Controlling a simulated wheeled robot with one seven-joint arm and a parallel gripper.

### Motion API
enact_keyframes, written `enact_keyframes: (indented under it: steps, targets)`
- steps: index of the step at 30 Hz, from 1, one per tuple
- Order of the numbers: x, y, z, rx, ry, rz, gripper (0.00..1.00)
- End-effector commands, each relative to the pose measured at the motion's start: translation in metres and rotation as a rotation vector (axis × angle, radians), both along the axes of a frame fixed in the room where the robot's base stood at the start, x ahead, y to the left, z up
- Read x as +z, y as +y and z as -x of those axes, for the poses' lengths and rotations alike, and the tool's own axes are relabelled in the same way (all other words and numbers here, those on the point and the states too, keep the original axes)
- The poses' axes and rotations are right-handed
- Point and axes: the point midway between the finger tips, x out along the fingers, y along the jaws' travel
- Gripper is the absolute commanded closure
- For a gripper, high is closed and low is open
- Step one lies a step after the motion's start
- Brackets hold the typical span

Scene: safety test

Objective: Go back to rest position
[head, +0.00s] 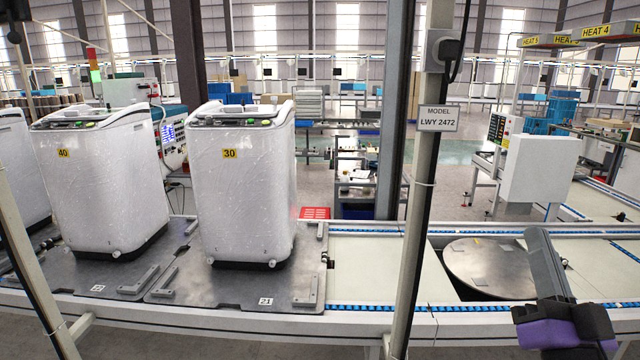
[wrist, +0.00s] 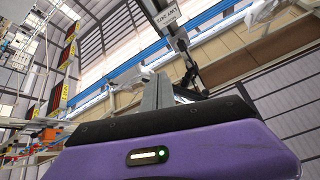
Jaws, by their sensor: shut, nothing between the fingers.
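My gripper (head: 540,240) is at the lower right of the head view, with grey fingers pointing up from a purple and black body. It is shut and holds nothing. It is in front of the conveyor line, near the round metal plate (head: 490,268). In the wrist view, the purple body fills the bottom and the closed grey fingers (wrist: 157,90) point up toward the roof and walls. The task names no other object.
White washing machines numbered 40 (head: 100,180) and 30 (head: 240,185) stand on metal pallets on the conveyor (head: 375,265) at left. A thin post (head: 418,200) with a "MODEL LWY 2472" sign (head: 438,118) rises in front. A white control box (head: 540,168) stands behind my gripper.

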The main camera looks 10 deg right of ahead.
Motion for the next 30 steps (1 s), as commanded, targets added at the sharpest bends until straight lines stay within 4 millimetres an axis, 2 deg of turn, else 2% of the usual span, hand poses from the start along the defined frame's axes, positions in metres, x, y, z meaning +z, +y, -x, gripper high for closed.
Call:
enact_keyframes:
  steps: [1, 3, 12, 17, 24, 30]
  targets:
    - [-0.023, 0.011, 0.007, -0.003, 0.045, 0.018, 1.00]
    - [-0.048, 0.025, 0.019, -0.010, 0.093, 0.049, 1.00]
    - [-0.140, 0.083, 0.081, 0.008, 0.301, 0.164, 1.00]
    - [-0.180, 0.112, 0.122, 0.045, 0.419, 0.209, 1.00]
    - [-0.232, 0.150, 0.192, 0.133, 0.615, 0.235, 1.00]
    - [-0.270, 0.172, 0.251, 0.212, 0.795, 0.221, 1.00]
